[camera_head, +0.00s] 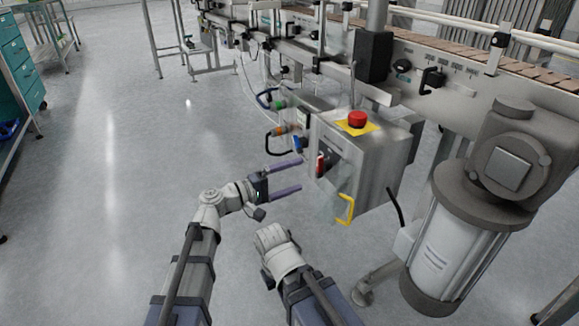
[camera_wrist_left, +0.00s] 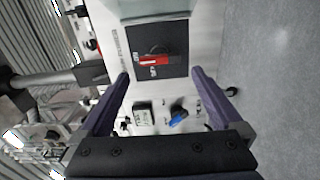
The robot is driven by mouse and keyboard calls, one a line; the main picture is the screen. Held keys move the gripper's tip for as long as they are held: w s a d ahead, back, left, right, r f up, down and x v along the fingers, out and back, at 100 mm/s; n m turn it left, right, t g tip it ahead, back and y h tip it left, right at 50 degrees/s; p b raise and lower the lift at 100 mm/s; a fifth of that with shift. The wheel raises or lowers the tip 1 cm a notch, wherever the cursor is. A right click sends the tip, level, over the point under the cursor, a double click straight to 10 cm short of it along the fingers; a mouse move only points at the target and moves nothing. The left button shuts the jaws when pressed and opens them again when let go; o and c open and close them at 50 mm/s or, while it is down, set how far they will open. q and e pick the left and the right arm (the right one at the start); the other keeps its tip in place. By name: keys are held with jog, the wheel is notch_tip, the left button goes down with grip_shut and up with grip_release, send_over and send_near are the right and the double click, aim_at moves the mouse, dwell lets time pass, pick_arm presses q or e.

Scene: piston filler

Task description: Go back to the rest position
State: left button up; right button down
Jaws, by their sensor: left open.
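My left gripper (camera_head: 286,178) is open and empty, with its two purple fingers spread apart in front of the control box. The same gripper shows in the left wrist view (camera_wrist_left: 160,88), its fingers on either side of a red switch (camera_wrist_left: 153,60) on a dark panel. In the head view the red switch (camera_head: 321,165) is on the box's left face, just beyond the fingertips. I see no clear contact. My right arm (camera_head: 280,252) shows at the bottom middle; its gripper's fingers are not visible.
A large motor (camera_head: 450,235) stands to the right. A conveyor (camera_head: 470,62) runs along the back. A teal drawer cabinet (camera_head: 22,65) is far left. The floor at left is open.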

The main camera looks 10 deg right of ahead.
pick_arm(q)
jog(key=s+a+f+m+g+y, duration=0.2)
jog(key=s+a+f+y, duration=0.3)
jog(key=f, duration=0.3)
jog(key=s+a+f+m+g+y, duration=0.1)
jog(key=s+a+f+m+y, duration=0.2)
jog(key=a+f, duration=0.45)
jog(key=s+a+f+n+g+y+p, duration=0.1)
jog(key=s+a+f+y, duration=0.3)
jog(key=a, duration=0.4)
jog(key=s+a+f+g+y, duration=0.1)
jog(key=s+a+y, duration=0.35)
jog(key=a, duration=0.35)
jog(key=s+d+r+m+g+y+p, duration=0.1)
jog(key=s+d+r+m+p, duration=0.1)
jog(key=d+r+p, duration=0.6)
jog(key=s+d+r+m+y+p, duration=0.1)
jog(key=s+d+r+m+p, duration=0.15)
jog(key=r+p, duration=0.85)
notch_tip(320, 180, up, 36)
jog(key=p, duration=3.6)
jog(key=shift+d+n, duration=0.3)
jog(key=shift+n, duration=0.15)
